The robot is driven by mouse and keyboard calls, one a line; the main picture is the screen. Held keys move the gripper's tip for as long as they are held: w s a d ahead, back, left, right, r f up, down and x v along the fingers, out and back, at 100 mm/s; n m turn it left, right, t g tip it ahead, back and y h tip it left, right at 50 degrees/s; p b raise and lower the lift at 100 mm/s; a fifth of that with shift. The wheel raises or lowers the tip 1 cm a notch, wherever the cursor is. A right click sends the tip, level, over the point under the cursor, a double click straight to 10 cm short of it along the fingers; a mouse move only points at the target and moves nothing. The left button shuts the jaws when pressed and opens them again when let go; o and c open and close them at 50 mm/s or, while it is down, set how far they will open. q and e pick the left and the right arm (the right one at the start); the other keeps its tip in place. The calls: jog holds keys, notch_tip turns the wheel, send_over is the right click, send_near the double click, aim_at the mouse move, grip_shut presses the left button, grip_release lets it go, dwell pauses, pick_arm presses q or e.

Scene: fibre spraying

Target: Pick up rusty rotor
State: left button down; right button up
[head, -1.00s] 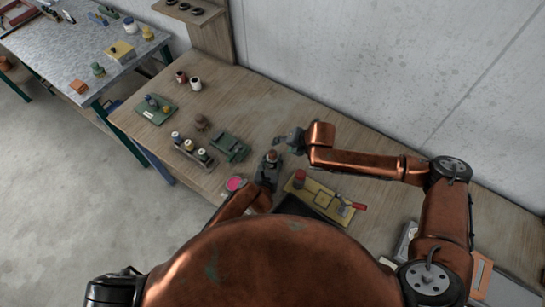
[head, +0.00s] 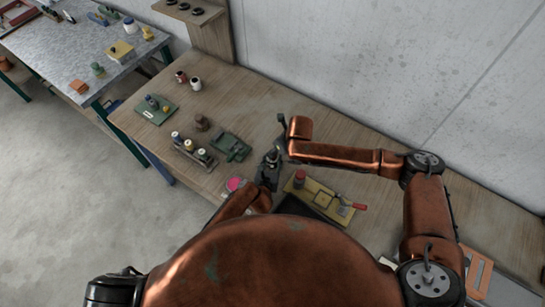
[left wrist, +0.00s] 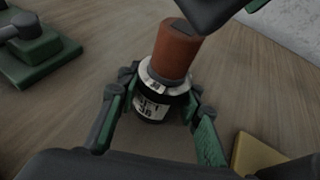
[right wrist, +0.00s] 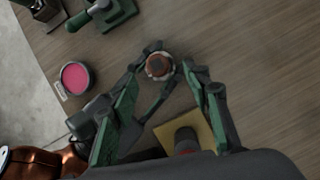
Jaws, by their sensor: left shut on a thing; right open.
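My left gripper (left wrist: 157,100) is shut around a black, labelled bottle (left wrist: 152,105) with a rust-brown top (left wrist: 176,52). In the head view this gripper (head: 267,172) is low, just above the bench's front part. My right gripper (right wrist: 161,75) is open. The round brown top (right wrist: 159,66) shows near its fingertips in the right wrist view; I cannot tell if they touch it. A small dark-brown piece (head: 203,123) stands on the bench, left of the grippers; its shape is too small to tell whether it is the rusty rotor.
On the wooden bench are a rack of spools (head: 193,148), a green fixture (head: 231,147), a green plate (head: 156,109), a pink round pot (head: 235,184) and a yellow board (head: 318,198) with a red-handled tool. Two jars stand at the back.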

jog(key=shift+x, duration=3.4)
jog(key=shift+s+a, duration=0.1)
jog(key=shift+a, duration=0.05)
jog(key=shift+c, duration=0.4)
grip_shut()
